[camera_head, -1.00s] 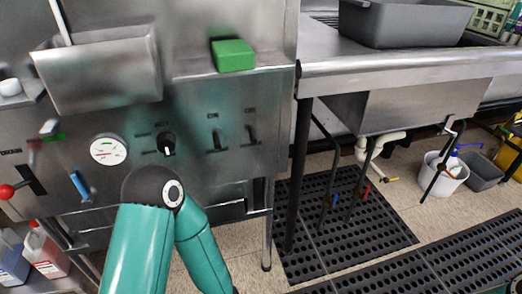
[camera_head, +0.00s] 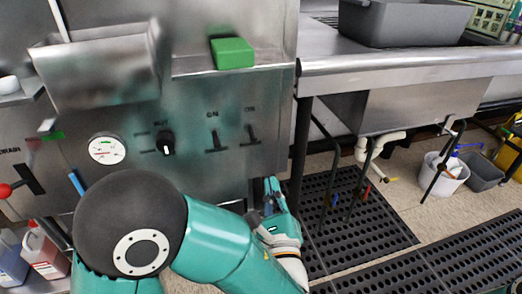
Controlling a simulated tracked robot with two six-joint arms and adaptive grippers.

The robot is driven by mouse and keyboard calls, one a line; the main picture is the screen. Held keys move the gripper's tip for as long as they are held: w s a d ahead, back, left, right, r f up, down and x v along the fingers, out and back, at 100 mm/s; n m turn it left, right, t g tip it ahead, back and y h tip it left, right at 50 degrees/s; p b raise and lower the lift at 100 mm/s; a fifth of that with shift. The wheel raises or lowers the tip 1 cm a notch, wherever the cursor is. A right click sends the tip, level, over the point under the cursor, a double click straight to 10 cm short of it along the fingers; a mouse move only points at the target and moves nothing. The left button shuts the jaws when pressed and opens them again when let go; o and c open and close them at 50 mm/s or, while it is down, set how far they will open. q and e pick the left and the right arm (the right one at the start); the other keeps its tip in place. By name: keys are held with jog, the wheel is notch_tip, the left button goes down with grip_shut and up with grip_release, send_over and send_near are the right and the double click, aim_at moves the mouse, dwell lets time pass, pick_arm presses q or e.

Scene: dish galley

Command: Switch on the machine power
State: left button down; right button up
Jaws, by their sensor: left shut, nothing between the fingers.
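The machine's steel front panel (camera_head: 192,110) carries two dark lever switches side by side, a left switch (camera_head: 215,142) and a right switch (camera_head: 250,136). Each has a small label above it that seems to read ON. I cannot tell which one is the machine power or its exact setting. Left of them are a black knob (camera_head: 166,143) with a white mark and a round white gauge (camera_head: 107,149). My left gripper (camera_head: 269,188) is shut and empty, below and right of the right switch, apart from it near the panel's lower right corner. My right gripper is not in view.
A green block (camera_head: 232,53) sits on the ledge above the switches. A red-knobbed lever (camera_head: 7,190) is at the far left. A steel counter (camera_head: 400,65) with a grey tub (camera_head: 400,22) stands to the right. Below it are dark legs, pipes and a black floor mat (camera_head: 345,215).

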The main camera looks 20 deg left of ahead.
aim_at(265, 146)
pick_arm(q)
jog(key=shift+a, duration=0.1)
jog(key=b+x, duration=0.1)
jog(key=x, duration=0.8)
jog(key=shift+w+a+f, duration=0.15)
jog(key=r, duration=0.1)
jog(key=s+r, duration=0.1)
jog(key=a+r, duration=0.1)
jog(key=shift+s+b, duration=0.25)
jog(key=shift+b, duration=0.15)
jog(key=shift+s+r, duration=0.15)
